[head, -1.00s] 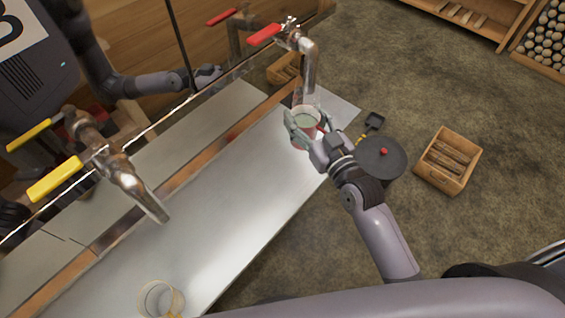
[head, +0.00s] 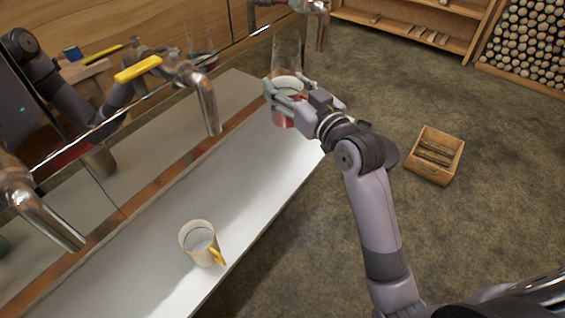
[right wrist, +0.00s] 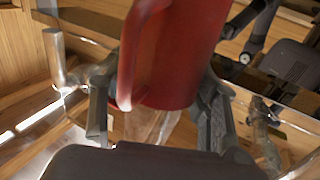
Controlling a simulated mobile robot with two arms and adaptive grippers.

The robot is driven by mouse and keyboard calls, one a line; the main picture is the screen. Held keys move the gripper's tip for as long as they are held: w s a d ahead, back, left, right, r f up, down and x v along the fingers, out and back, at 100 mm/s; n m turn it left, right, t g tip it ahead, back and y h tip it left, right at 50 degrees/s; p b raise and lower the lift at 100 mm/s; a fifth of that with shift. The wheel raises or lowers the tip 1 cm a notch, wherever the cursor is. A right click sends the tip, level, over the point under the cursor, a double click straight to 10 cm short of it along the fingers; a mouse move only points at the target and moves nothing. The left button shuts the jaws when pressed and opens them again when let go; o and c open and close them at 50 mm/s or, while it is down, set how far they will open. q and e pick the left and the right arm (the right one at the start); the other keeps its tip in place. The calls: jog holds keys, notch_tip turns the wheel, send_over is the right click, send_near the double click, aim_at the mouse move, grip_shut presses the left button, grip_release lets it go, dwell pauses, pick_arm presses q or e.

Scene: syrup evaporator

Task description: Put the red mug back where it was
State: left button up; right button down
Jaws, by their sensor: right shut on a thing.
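The red mug (head: 283,118) is held in my right gripper (head: 284,93) at the far end of the pale metal shelf (head: 262,165). In the head view the fingers cover part of its side; I cannot tell whether its base touches the shelf. In the right wrist view the red mug (right wrist: 190,50) and its handle fill the space between the fingers of the right gripper (right wrist: 158,92). My left gripper is not directly in view.
A pale mug with a yellow handle (head: 199,243) stands on the near shelf. Metal taps hang above, one yellow-handled (head: 207,98), one at the far end (head: 322,28). A clear, glass-like shape (head: 287,52) shows just behind the red mug. A wooden crate (head: 435,157) sits on the floor.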

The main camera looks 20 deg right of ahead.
jog(key=f, duration=0.4)
jog(key=shift+w+d+f, duration=0.15)
jog(key=shift+d+f, duration=0.05)
jog(key=shift+f, duration=0.2)
notch_tip(320, 180, down, 13)
jog(key=shift+a+r+b, duration=0.1)
jog(key=shift+r+b, duration=0.05)
jog(key=shift+b, duration=0.95)
pick_arm(q)
notch_tip(320, 180, down, 2)
jog(key=shift+f, duration=0.2)
pick_arm(e)
jog(key=shift+f, duration=0.2)
pick_arm(q)
jog(key=shift+s+f, duration=0.1)
pick_arm(e)
jog(key=c, duration=0.6)
grip_release()
